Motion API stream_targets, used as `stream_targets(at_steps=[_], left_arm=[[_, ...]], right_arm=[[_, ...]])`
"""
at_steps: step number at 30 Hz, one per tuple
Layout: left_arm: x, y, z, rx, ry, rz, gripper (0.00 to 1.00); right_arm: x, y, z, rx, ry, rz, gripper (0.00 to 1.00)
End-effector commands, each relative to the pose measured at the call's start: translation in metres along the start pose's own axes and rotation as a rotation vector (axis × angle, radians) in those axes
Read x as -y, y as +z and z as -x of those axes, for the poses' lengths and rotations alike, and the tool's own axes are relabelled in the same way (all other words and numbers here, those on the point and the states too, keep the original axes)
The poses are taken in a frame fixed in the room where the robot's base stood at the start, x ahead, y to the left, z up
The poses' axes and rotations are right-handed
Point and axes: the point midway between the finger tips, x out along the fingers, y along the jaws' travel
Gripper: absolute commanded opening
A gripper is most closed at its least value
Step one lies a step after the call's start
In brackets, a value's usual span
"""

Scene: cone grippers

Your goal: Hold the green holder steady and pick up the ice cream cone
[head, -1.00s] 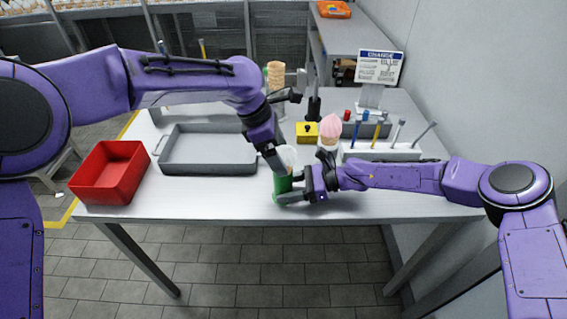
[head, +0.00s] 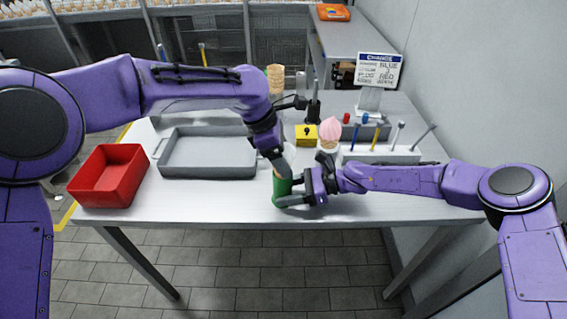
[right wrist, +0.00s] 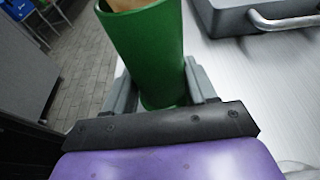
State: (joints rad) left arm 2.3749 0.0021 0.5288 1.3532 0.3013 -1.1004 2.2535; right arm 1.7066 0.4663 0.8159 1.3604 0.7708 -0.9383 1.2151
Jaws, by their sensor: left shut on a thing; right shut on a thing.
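The green holder (head: 281,190) stands upright near the table's front edge. It also shows large in the right wrist view (right wrist: 148,50). My right gripper (head: 292,196) is shut on its lower part from the right, one finger on each side. A tan cone (right wrist: 125,4) shows inside the holder's mouth at the top of the right wrist view. My left gripper (head: 281,165) reaches down from above to the holder's mouth and is shut on the ice cream cone there. Its fingers hide most of the cone and its top.
A grey tray (head: 207,171) and a red bin (head: 108,176) stand to the left. A pink ice cream (head: 329,132), a yellow block (head: 306,140) and a white tool rack (head: 382,155) stand behind. Stacked cones (head: 276,78) and a sign (head: 379,71) are farther back.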

Motion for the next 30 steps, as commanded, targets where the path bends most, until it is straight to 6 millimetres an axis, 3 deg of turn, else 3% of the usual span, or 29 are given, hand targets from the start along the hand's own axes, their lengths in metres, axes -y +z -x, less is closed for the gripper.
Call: stream_targets(at_steps=[3, 9, 19, 20, 22, 30], left_arm=[[-0.001, 0.012, 0.029, 0.000, 0.005, -0.003, 0.55], [0.000, 0.027, 0.065, 0.000, 0.002, -0.001, 0.55], [0.000, 0.031, 0.074, 0.000, 0.000, 0.000, 0.55], [0.000, 0.031, 0.074, 0.000, 0.000, 0.000, 0.55], [0.000, 0.031, 0.074, 0.000, 0.000, 0.000, 0.55], [0.000, 0.031, 0.074, 0.000, 0.000, 0.000, 0.55]], right_arm=[[0.000, -0.001, 0.000, -0.002, 0.000, -0.001, 0.40], [0.000, -0.001, 0.000, -0.001, 0.000, -0.001, 0.40], [0.000, -0.001, 0.000, -0.001, 0.000, -0.001, 0.40], [0.000, -0.001, 0.000, -0.001, 0.000, -0.001, 0.63], [0.000, -0.001, 0.000, -0.001, -0.001, -0.001, 0.86], [0.000, 0.000, 0.001, -0.001, -0.001, -0.001, 0.86]])
